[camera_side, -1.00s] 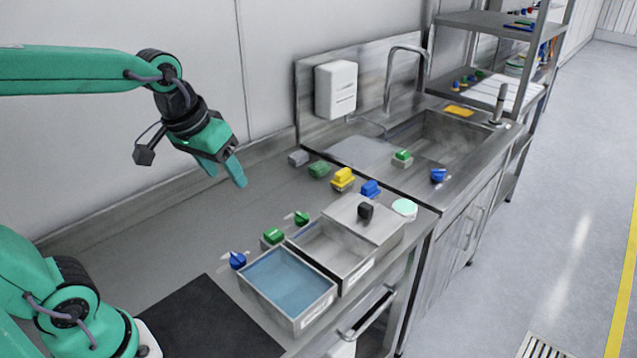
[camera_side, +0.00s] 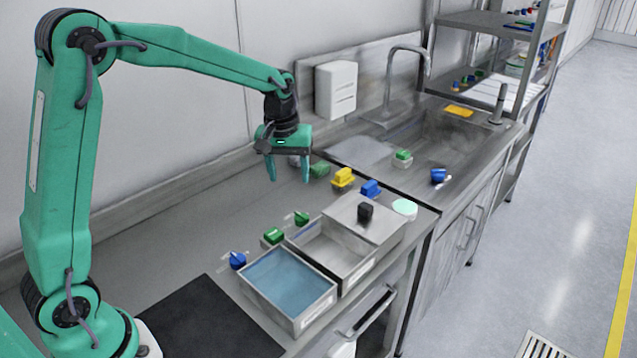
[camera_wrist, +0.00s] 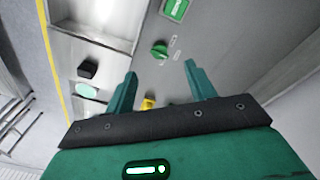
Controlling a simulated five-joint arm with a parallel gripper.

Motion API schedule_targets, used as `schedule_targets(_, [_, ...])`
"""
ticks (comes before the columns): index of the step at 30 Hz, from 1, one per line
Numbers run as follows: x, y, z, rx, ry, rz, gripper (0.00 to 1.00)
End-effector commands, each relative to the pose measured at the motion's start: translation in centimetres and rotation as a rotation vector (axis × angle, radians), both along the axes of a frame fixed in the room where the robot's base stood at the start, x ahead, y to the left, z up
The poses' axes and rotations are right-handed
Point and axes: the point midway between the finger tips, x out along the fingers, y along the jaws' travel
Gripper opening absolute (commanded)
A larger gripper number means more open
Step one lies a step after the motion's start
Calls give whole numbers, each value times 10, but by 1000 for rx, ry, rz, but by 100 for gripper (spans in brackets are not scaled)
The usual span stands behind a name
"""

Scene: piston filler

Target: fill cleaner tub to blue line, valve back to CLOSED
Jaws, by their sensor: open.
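A steel tub of blue liquid (camera_side: 288,282) stands at the counter front in the side view. Beside it is a second open tub (camera_side: 330,250) that looks empty; I cannot tell which is the cleaner tub, and no blue line is readable. A blue knob (camera_side: 237,261) and a green knob (camera_side: 302,218) sit behind the tubs, with a green block (camera_side: 273,237) between them. The green knob (camera_wrist: 160,50) also shows in the wrist view, with small unreadable labels beside it. My gripper (camera_side: 290,181) is open and empty, pointing down above the rear counter, apart from the knobs.
A lidded section with a black knob (camera_side: 365,211) and a mint disc (camera_side: 405,208) are at the right. Yellow (camera_side: 343,178), blue (camera_side: 370,188) and green (camera_side: 320,170) pieces stand near the sink (camera_side: 440,135). A dark mat (camera_side: 210,325) lies in front; the left counter is clear.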

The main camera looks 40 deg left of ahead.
Motion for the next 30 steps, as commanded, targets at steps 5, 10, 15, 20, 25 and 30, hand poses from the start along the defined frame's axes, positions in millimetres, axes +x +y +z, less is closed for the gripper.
schedule_targets(5, [24,6,-36,-8,52,75,55])
schedule_targets(10, [39,10,-60,-12,82,129,55])
schedule_targets(15, [45,12,-72,-15,96,153,55])
schedule_targets(20, [46,12,-73,-14,96,157,55])
schedule_targets(25, [45,12,-76,-14,98,156,55])
schedule_targets(30, [45,12,-88,-15,98,156,55])
